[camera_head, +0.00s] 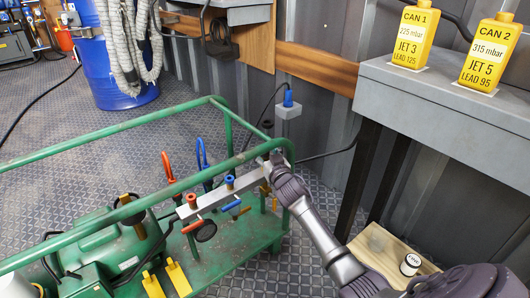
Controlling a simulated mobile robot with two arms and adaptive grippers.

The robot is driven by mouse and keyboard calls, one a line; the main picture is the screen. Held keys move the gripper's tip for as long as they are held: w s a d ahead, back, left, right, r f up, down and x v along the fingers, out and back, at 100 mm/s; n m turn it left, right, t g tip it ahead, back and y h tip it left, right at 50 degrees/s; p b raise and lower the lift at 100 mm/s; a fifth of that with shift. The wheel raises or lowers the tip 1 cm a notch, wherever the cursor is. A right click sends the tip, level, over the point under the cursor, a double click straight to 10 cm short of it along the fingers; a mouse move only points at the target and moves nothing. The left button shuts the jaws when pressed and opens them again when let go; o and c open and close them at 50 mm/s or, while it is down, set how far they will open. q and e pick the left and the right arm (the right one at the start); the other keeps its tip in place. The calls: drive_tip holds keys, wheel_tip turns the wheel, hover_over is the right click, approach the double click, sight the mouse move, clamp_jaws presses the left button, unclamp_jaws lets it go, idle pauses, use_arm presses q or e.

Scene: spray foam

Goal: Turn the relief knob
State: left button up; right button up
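A green cart (130,124) carries a grey metal manifold bar (222,194). Along the bar are a small red knob (191,200), a small blue knob (230,180), a red-handled lever (168,167), a blue-handled lever (203,153) and a black round part (206,231). I cannot tell which of these, if any, is the relief knob. My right gripper (267,168) reaches in from the lower right and is at the right end of the bar. Its fingertips are small and partly hidden, so I cannot tell whether they touch or grip anything. My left gripper is not in view.
The green top rails cross in front of the manifold. A green tank (105,240) sits low on the cart. At the right, a grey shelf (440,112) holds two yellow cans (414,38) (489,52). A blue barrel (119,72) with hoses stands behind. Floor between is clear.

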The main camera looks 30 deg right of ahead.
drive_tip(key=v, duration=1.2)
idle(0.3)
